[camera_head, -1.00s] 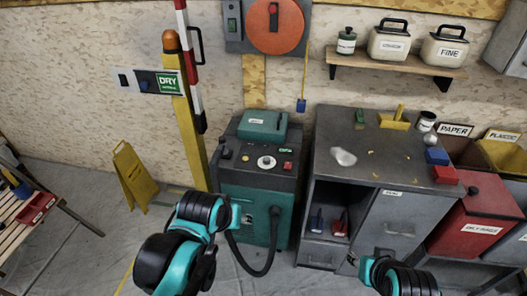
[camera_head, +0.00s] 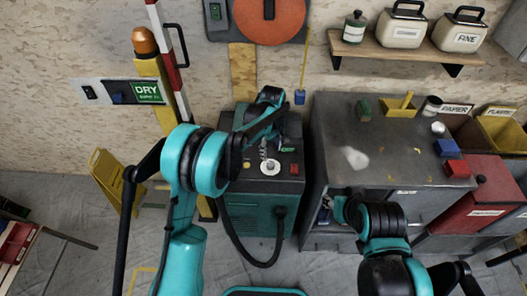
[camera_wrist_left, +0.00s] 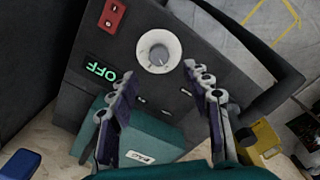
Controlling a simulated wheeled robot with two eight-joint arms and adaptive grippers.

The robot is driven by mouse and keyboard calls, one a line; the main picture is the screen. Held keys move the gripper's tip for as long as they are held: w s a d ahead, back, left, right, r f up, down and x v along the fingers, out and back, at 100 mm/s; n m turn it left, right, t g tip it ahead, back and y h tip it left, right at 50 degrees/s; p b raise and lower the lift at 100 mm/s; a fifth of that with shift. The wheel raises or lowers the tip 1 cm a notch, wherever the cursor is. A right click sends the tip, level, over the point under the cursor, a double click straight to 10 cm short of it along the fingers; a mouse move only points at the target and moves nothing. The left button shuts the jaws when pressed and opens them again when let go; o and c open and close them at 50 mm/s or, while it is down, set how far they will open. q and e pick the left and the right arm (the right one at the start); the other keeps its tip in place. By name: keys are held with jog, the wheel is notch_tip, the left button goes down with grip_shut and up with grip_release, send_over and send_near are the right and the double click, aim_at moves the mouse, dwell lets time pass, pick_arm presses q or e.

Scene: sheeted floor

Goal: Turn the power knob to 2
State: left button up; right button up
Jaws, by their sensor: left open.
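The power knob (camera_head: 270,167) is a grey knob on a white round dial on top of the dark and teal machine (camera_head: 258,215). In the left wrist view the knob (camera_wrist_left: 158,50) is fully visible, with a green lit OFF display (camera_wrist_left: 101,70) beside it. My left gripper (camera_head: 263,150) is above the machine top, close to the knob. In the left wrist view its two fingers (camera_wrist_left: 158,72) are spread apart with nothing between them, and the knob shows just beyond the tips. My right gripper (camera_head: 330,208) is in front of the grey cabinet; its fingers are not clear.
A red switch (camera_wrist_left: 112,15) sits near the knob, and a teal box (camera_wrist_left: 150,135) is on the machine top. A black hose (camera_head: 235,240) hangs at the machine's front. The grey cabinet (camera_head: 350,130) stands to its right, a yellow sign (camera_head: 115,180) to its left.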

aim_at(271, 164)
pick_arm(q)
jog(key=shift+w+d+f, duration=0.1)
jog(key=shift+w+f, duration=0.1)
jog(key=shift+f, duration=0.15)
notch_tip(271, 164, down, 7)
jog(key=b, duration=0.2)
jog(key=shift+s+f+b, duration=0.1)
jog(key=shift+f+b, duration=0.1)
jog(key=shift+b, duration=0.1)
grip_shut()
